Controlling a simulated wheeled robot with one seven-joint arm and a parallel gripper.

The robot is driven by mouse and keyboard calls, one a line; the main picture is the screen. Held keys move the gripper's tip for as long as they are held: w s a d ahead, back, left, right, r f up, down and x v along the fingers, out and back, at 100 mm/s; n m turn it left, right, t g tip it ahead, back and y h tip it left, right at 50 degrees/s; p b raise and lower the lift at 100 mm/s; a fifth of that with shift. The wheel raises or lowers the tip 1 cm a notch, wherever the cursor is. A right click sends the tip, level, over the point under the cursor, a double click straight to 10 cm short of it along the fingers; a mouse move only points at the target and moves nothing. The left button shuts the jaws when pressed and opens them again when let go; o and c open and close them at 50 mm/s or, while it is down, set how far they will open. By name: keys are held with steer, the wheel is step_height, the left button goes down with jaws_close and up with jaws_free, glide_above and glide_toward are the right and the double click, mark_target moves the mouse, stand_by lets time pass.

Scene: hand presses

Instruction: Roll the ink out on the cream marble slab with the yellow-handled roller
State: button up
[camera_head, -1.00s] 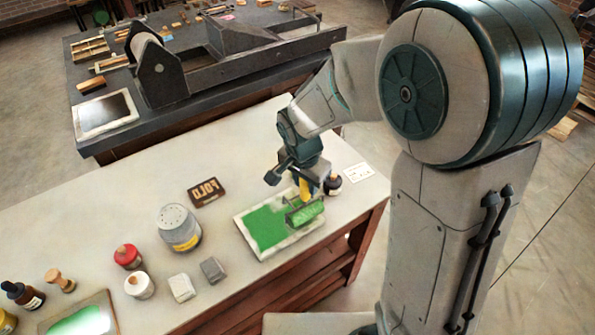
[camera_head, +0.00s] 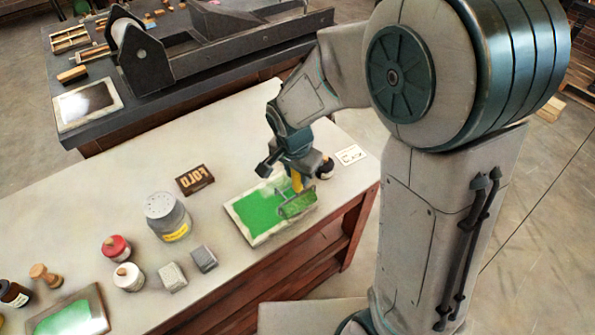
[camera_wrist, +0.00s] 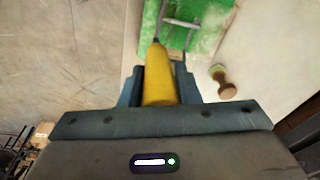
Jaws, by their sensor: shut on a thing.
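The cream marble slab (camera_head: 268,236) lies near the right end of the pale table, with green ink over most of its face. It also shows at the top of the wrist view (camera_wrist: 150,18). My gripper (camera_head: 292,175) is above the slab's right part, shut on the yellow handle (camera_wrist: 158,85) of the roller. The handle stands steeply between the fingers. The roller's drum (camera_head: 297,204) is green with ink and appears to rest on the slab's right part; exact contact is hard to tell. In the wrist view the roller's metal frame (camera_wrist: 178,22) lies over green ink.
A dark FOLD block (camera_head: 194,180), grey-lidded jar (camera_head: 167,216) and two small blocks (camera_head: 204,259) stand left. Another inked slab (camera_head: 70,318) is at lower left.

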steer(key=shift+f+b, duration=0.4)
stand_by(0.3)
steer(key=shift+w, duration=0.1)
